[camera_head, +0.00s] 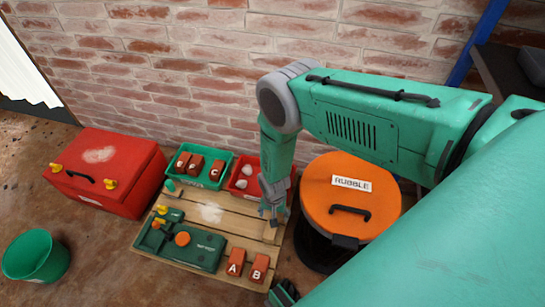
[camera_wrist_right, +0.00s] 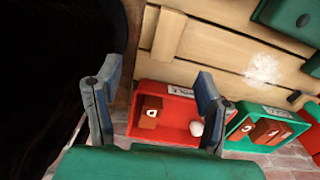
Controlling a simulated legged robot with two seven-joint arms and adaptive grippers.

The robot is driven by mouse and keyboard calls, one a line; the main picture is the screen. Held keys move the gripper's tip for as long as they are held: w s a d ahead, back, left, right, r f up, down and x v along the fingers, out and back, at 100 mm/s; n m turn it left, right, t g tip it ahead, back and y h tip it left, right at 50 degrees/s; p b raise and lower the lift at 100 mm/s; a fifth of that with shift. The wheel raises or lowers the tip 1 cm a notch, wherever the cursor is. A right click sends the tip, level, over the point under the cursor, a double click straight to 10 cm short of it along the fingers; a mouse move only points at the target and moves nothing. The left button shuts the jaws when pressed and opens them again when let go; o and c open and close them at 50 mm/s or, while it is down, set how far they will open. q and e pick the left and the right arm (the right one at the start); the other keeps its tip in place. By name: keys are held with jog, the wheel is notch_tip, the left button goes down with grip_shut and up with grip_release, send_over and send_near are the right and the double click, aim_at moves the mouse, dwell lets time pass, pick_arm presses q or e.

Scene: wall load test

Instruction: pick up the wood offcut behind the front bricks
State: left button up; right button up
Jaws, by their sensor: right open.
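The wood offcut (camera_head: 270,236) is a small pale block on the slatted wooden top, behind the front bricks marked A (camera_head: 235,262) and B (camera_head: 259,268). My right gripper (camera_head: 273,214) hangs over the right side of the top, just behind and above the offcut, apart from it. In the right wrist view the offcut (camera_wrist_right: 169,35) lies beyond the fingers of my right gripper (camera_wrist_right: 158,72), which are spread wide with nothing between them. The front bricks are out of the wrist view. My left gripper is not seen.
A red tray (camera_wrist_right: 172,92) with a brick and a pale stone is close to the right gripper. A green tray (camera_head: 199,167) with bricks is left of it. A green tool case (camera_head: 195,250) lies at front left. An orange-lidded rubble bin (camera_head: 345,225) stands right.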

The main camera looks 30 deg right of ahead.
jog(key=f, duration=0.1)
jog(key=b, duration=0.4)
send_over(270, 229)
jog(key=shift+m, duration=0.3)
notch_tip(270, 229, down, 8)
jog(key=shift+w+d+r, duration=0.1)
jog(key=shift+d+f+b, duration=0.25)
jog(key=shift+f+b, duration=0.1)
jog(key=shift+f, duration=0.2)
notch_tip(270, 229, down, 4)
jog(key=shift+a+r+b, duration=0.15)
jog(key=shift+b, duration=1.05)
jog(key=shift+a+f+b, duration=0.1)
jog(key=shift+f+b, duration=0.2)
jog(key=shift+f, duration=0.25)
jog(key=shift+c, duration=0.8)
jog(key=c, duration=1.1)
jog(key=shift+c, duration=0.2)
